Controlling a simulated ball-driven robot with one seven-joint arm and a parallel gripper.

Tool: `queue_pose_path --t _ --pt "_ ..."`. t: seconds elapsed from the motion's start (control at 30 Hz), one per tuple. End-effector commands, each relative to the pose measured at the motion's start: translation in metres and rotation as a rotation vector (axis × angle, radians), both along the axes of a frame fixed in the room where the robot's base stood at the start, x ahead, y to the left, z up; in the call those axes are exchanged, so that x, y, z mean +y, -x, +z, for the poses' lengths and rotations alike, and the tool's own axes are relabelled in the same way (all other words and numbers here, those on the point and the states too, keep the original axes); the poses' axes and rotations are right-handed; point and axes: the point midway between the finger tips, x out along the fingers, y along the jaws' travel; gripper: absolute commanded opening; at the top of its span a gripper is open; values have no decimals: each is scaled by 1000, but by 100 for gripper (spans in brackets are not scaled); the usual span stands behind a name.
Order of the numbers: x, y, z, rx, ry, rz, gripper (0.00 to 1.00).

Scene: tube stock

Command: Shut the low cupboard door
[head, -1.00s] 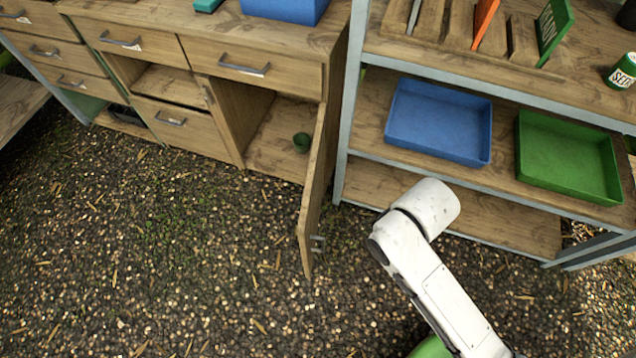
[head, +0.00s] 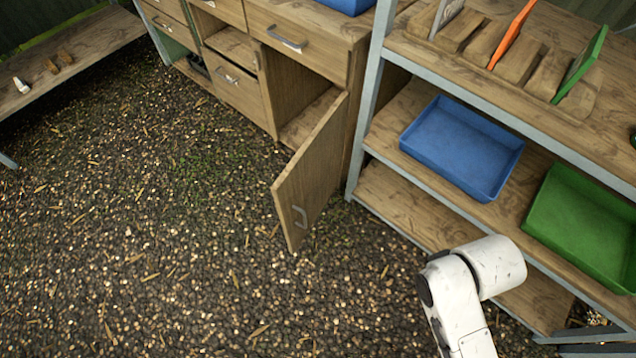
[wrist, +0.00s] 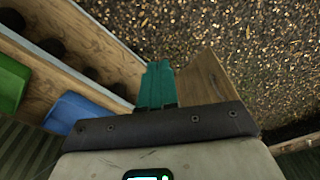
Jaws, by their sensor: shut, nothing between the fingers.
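The low cupboard door (head: 312,178) stands open in the head view, hinged at its right side beside the shelf rack. My gripper is outside the head view; only my white arm shows there at lower right. In the wrist view my gripper's teal fingers (wrist: 155,84) are shut and empty. A wooden panel (wrist: 207,85), apparently the door, stands just right of the fingers. I cannot tell whether they touch it.
A shelf rack (head: 372,100) stands right of the cupboard, with a blue tray (head: 462,148) and a green tray (head: 585,225) on its middle shelf. A low bench (head: 75,60) is at far left. The gravel floor (head: 150,230) before the cupboard is clear.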

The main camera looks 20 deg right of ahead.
Motion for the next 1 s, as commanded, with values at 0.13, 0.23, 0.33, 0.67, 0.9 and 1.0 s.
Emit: queue_pose_path --t 0.13,0.23,0.33,0.67,0.9,1.0 --pt "7 -10 -17 -22 -55 0 0" --pt "25 -29 -46 -69 -174 -4 0" --pt "50 -58 -77 -146 -353 -27 0" --pt "109 -162 -115 -432 -1012 -269 0" --pt "102 -217 -101 -585 -1378 -495 0" --pt "96 -227 -95 -616 -1454 -550 0"
